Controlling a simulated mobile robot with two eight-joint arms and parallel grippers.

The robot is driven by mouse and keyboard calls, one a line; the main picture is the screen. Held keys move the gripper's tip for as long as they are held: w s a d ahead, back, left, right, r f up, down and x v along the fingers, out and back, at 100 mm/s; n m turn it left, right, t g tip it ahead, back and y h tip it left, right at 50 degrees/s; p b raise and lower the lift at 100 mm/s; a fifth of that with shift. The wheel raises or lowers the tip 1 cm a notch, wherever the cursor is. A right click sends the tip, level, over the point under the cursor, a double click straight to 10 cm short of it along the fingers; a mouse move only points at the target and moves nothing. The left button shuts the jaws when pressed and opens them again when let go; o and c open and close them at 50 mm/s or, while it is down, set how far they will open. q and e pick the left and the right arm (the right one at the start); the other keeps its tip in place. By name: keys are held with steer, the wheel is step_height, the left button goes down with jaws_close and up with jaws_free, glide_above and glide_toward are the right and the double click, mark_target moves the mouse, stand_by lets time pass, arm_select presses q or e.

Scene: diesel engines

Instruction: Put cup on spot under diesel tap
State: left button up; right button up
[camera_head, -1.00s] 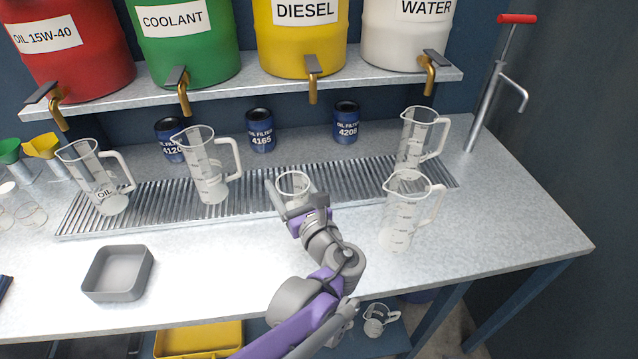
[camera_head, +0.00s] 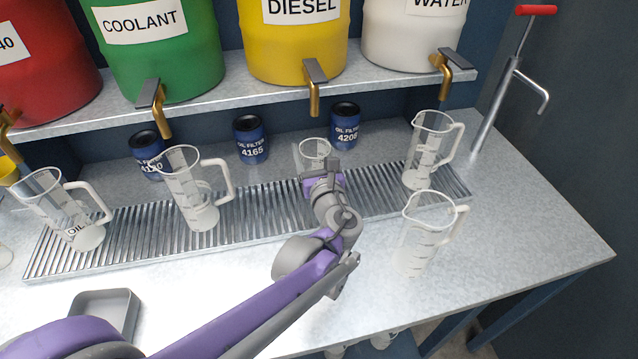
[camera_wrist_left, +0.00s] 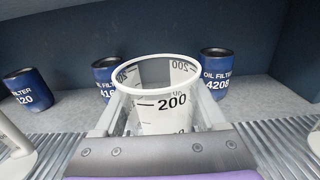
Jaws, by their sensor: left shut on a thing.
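A small clear cup (camera_head: 314,148) with a white rim stands upright or is held upright below the brass diesel tap (camera_head: 314,88) of the yellow barrel (camera_head: 298,45). My left gripper (camera_head: 318,170) is shut on the cup from the front. In the left wrist view the cup (camera_wrist_left: 160,100) shows a 200 mark, with a finger on each side of it. The cup is at the back part of the metal drip grate (camera_head: 262,218). Its base is hidden by my gripper, so I cannot tell whether it touches the surface. My right gripper is not in view.
Oil filter cans 4165 (camera_head: 250,139) and 4208 (camera_head: 345,125) stand behind, either side of the cup. Clear jugs stand left (camera_head: 195,190) and right (camera_head: 428,150) on the grate. Another jug (camera_head: 425,235) stands in front at right. A grey tray (camera_head: 104,308) lies front left.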

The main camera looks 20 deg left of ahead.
arm_select(q)
step_height(320, 180, down, 8)
steer(key=shift+r+b, duration=0.25)
steer(key=shift+b, duration=0.6)
steer(key=shift+f, duration=0.15)
steer(key=o, duration=1.3)
steer(key=shift+s+d+r, duration=0.2)
steer(key=shift+s+d, duration=0.1)
steer(key=v, duration=1.1)
steer(key=shift+s+p, duration=0.15)
steer(key=shift+p, duration=0.15)
